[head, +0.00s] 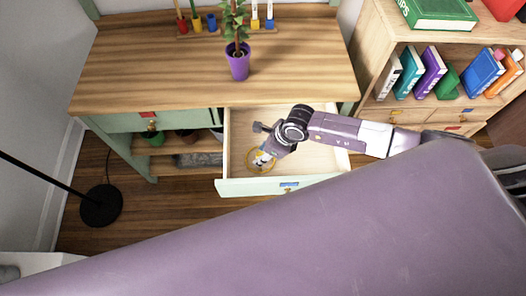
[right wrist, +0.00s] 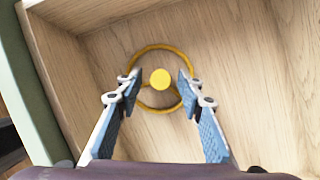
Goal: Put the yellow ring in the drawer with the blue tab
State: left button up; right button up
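The yellow ring (right wrist: 160,47) has a round yellow hub in its middle and lies inside the open drawer (head: 320,160) whose front carries the blue tab (head: 289,187). In the head view the ring (head: 249,159) shows near the drawer's front left corner, partly hidden by my right gripper (head: 264,160). In the right wrist view my right gripper (right wrist: 160,90) is open, its two blue-padded fingers apart with the hub seen between them. Whether the fingers touch the ring is unclear. My left gripper is not in view.
A shut drawer with a red tab (head: 147,114) is at the left. A purple plant pot (head: 238,63) and colored pegs stand on the wooden top (head: 150,70). A bookshelf (head: 375,30) is at the right, a black lamp base (head: 101,206) at the left.

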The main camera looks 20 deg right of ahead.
jog(key=shift+r, duration=0.3)
jog(key=shift+d+r, duration=0.15)
jog(key=shift+r, duration=0.1)
jog(key=v, duration=1.1)
jog(key=shift+s, duration=0.2)
